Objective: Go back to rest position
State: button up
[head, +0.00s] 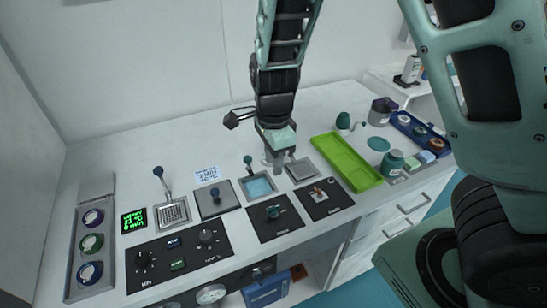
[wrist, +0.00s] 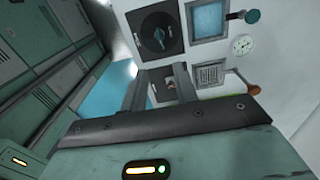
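My gripper (head: 276,166) hangs over the middle of the white bench in the head view, close to the row of square stations. In the wrist view its two fingers stand apart with an empty gap between them (wrist: 158,82). A black panel with a small pale and orange part (wrist: 165,88) shows behind that gap. I cannot tell whether the fingertips touch anything on the bench.
Near my gripper are a blue-topped square station (head: 259,186), a grey square plate (head: 301,170) and a black knob panel (head: 274,217). A lime-green tray (head: 347,161) lies to the right, with a teal jar (head: 392,163) beyond it. A tray of round pieces (head: 90,243) stands far left.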

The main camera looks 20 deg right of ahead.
jog(key=s+a+r+n+b, duration=0.2)
jog(key=s+a+r+n, duration=0.1)
jog(key=s+n, duration=0.7)
jog(key=s+a+r+n+b, duration=0.2)
jog(key=s+n, duration=0.8)
jog(key=n, duration=0.6)
jog(key=shift+s+a+r+y, duration=0.3)
jog(key=shift+a+r, duration=0.1)
jog(key=shift+a, duration=0.25)
